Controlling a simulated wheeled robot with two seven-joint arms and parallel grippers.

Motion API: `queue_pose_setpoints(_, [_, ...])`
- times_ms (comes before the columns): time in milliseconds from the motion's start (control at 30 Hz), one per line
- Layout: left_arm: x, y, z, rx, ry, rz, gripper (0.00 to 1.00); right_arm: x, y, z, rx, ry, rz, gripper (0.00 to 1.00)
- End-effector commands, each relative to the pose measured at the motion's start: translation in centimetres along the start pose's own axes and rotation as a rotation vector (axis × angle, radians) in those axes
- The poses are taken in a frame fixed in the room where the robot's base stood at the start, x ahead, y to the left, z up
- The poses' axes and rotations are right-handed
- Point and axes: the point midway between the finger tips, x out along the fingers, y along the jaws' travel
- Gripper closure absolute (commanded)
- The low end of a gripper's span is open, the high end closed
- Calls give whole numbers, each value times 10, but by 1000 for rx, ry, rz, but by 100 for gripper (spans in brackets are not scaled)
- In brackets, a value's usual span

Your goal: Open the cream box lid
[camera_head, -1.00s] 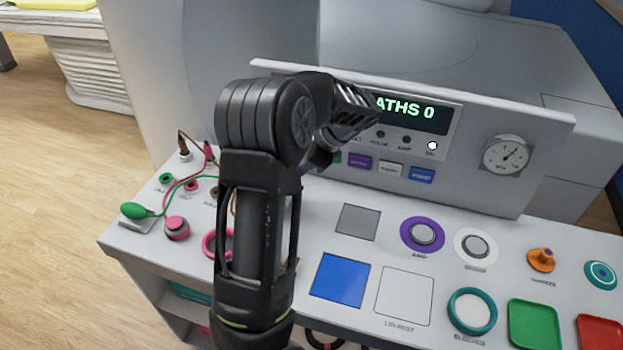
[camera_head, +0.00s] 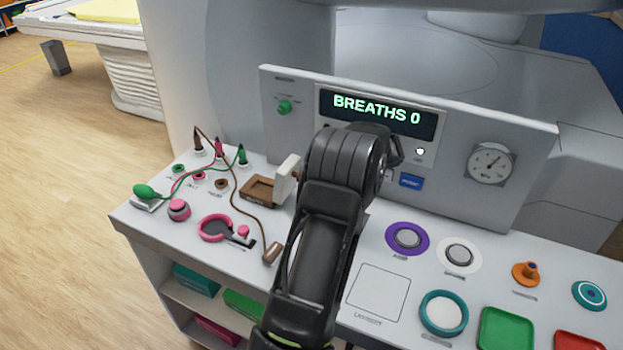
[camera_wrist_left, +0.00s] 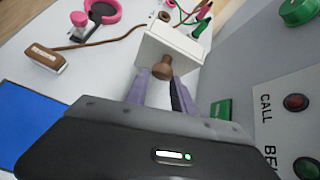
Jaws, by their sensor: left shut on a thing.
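The cream lid (camera_head: 287,176) stands steeply tilted at the right edge of the brown box (camera_head: 256,190), whose dark inside shows. In the left wrist view the lid (camera_wrist_left: 180,46) is a pale slab with a brown knob (camera_wrist_left: 162,69) on its near face. The purple fingers of my left gripper (camera_wrist_left: 162,90) are shut on the lid at its knob. In the head view my arm hides most of this gripper. Whether the lid still touches the box is hard to tell. My right gripper is not in view.
A panel with a BREATHS 0 display (camera_head: 382,114) rises behind the console top. A brown cable end (camera_head: 272,252) and a pink ring (camera_head: 215,228) lie in front of the box. The white square pad (camera_head: 378,293) is right of my arm.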

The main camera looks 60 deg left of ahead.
Motion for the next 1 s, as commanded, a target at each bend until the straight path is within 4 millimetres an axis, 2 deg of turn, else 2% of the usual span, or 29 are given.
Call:
queue_pose_setpoints(33, [6, 8, -2, 3, -3, 22, 100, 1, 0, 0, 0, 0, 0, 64])
queue_pose_setpoints(233, [7, 8, -2, 2, -4, 24, 100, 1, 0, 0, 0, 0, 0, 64])
queue_pose_setpoints(267, [7, 8, -1, 2, -4, 24, 69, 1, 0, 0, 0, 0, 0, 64])
queue_pose_setpoints(500, [5, 6, -1, 1, -3, 17, 50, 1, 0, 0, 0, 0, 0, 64])
queue_pose_setpoints(833, [-1, 3, -1, -1, -1, 10, 50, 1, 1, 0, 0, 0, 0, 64])
queue_pose_setpoints(1000, [-19, 3, -2, -2, 1, 8, 50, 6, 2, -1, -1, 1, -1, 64])
